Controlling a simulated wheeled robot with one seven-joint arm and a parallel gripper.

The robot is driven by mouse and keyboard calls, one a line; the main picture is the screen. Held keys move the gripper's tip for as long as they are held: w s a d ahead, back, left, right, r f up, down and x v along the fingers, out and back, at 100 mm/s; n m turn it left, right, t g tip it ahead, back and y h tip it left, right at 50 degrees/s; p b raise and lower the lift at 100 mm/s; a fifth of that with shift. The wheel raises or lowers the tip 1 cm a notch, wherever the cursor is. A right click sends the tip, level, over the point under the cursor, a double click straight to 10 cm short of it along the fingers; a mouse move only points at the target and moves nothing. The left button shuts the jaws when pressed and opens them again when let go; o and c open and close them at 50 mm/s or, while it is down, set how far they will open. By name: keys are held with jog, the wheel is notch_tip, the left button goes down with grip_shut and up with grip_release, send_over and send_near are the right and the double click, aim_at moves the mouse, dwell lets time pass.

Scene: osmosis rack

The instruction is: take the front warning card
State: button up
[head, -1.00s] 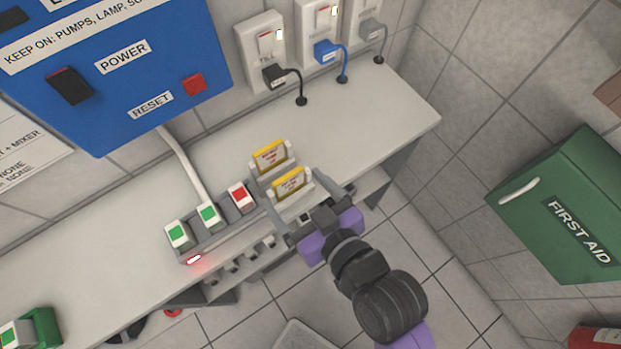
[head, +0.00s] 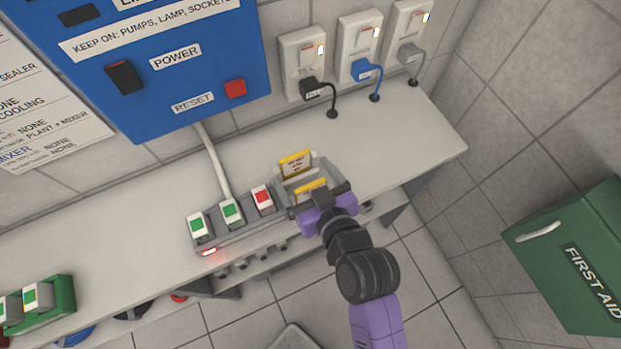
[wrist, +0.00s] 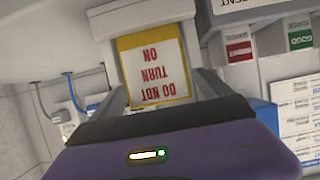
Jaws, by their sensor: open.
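The front warning card (head: 311,188) has a yellow top edge and stands in a grey holder on the shelf, its lower part hidden by my gripper. The back warning card (head: 296,163) stands behind it, white with a yellow border. My gripper (head: 309,195) is at the front card, its jaws open. A gap shows at the right finger; contact at the left finger is unclear.
Left of the cards, a grey rack holds a red block (head: 262,198) and two green ones (head: 231,212). Plugged sockets (head: 359,50) and a blue power box (head: 165,60) are on the wall. A green first aid box (head: 570,255) hangs right. The shelf (head: 410,145) is clear on the right.

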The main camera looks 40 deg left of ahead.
jog(key=c, duration=1.4)
jog(key=shift+c, duration=0.2)
